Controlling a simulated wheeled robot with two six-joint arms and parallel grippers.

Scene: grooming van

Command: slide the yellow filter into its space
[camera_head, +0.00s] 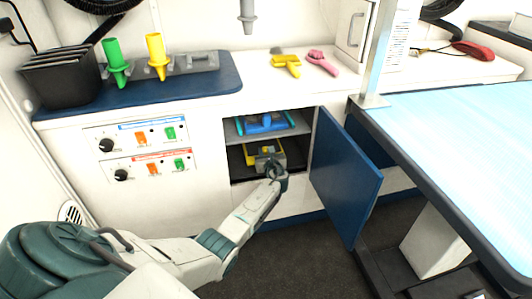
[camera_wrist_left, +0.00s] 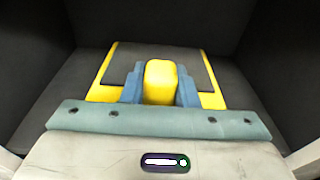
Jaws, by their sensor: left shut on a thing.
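The yellow filter (camera_head: 249,149) is inside the lower compartment of the open cabinet, below the shelf. In the left wrist view it is a flat yellow frame (camera_wrist_left: 106,72) with a dark panel and a raised yellow handle. My left gripper (camera_head: 268,160) reaches into the cabinet opening from the front. In the wrist view its two blue-grey fingers (camera_wrist_left: 160,88) are shut on the handle, one on each side. The filter looks flat and near the compartment floor; I cannot tell if it touches. The gripper hides part of it in the head view. My right gripper is not in view.
A blue filter (camera_head: 264,122) lies on the upper shelf (camera_head: 299,127). The open blue door (camera_head: 345,178) stands right of my forearm. Dark compartment walls are close on both sides. A blue-topped grooming table (camera_head: 460,130) fills the right.

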